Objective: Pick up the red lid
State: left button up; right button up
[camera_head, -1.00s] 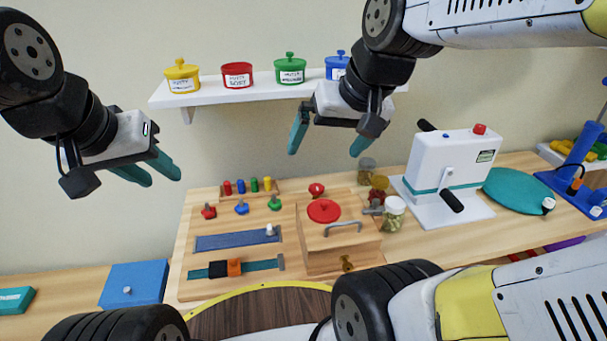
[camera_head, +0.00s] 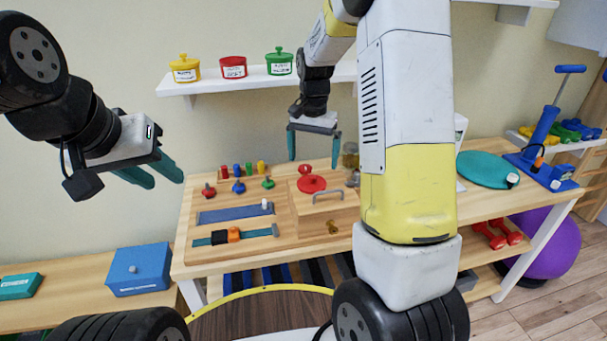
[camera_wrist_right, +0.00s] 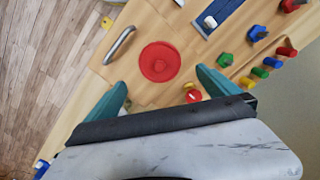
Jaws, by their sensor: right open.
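The red lid (camera_head: 312,184) is a round disc with a small knob, lying on top of a wooden box (camera_head: 330,229) on the table. In the right wrist view the red lid (camera_wrist_right: 160,61) lies just beyond and between my fingertips. My right gripper (camera_head: 314,160) is open and empty, pointing down above the lid; its teal fingers (camera_wrist_right: 162,80) are apart in the wrist view. My left gripper (camera_head: 166,182) is open and empty, off to the left, away from the lid. The red pot (camera_head: 233,67) on the wall shelf shows no knob on top.
A metal handle (camera_head: 328,197) is on the box beside the lid. A small red knob (camera_wrist_right: 193,95) is near the right gripper's finger. Coloured pegs and knobs stand on the board to the left. Jars (camera_head: 350,158) stand behind the box, partly hidden by my right arm.

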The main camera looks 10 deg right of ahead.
aim_at(312, 176)
notch_tip(312, 176, down, 7)
jog(key=shift+s+a+r, duration=0.1)
jog(key=c, duration=1.3)
